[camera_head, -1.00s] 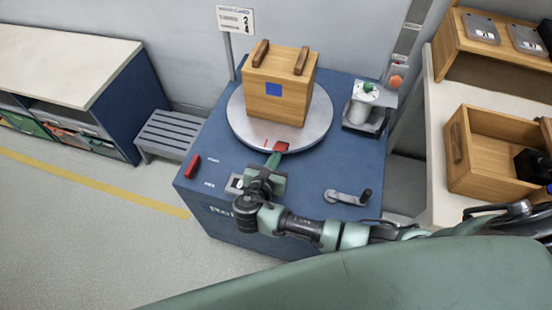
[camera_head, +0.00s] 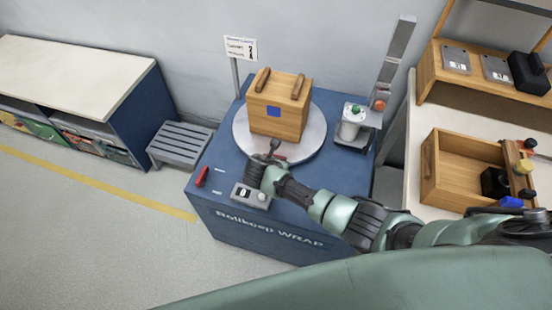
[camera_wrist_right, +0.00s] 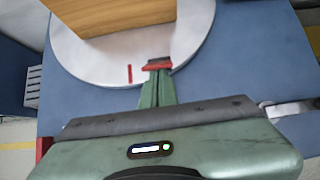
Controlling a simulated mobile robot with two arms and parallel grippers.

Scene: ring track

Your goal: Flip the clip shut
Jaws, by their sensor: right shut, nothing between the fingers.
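A red clip (camera_wrist_right: 157,67) sits at the near rim of the grey round turntable (camera_wrist_right: 110,70) in the right wrist view. In the head view the clip (camera_head: 280,157) is small and partly covered by my gripper. A wooden box (camera_head: 279,106) with two brown handles and a blue square stands on the turntable (camera_head: 318,135). My right gripper (camera_wrist_right: 157,82) is shut and empty, its green fingertips right at the clip; I cannot tell whether they touch. It also shows in the head view (camera_head: 271,148). My left gripper is out of view.
The turntable is on a blue machine (camera_head: 228,146) with a red lever (camera_head: 202,176) and a small display (camera_head: 250,196). A roll holder (camera_head: 352,125) and grey post (camera_head: 393,60) stand at its right. A side table holds an open wooden crate (camera_head: 428,172).

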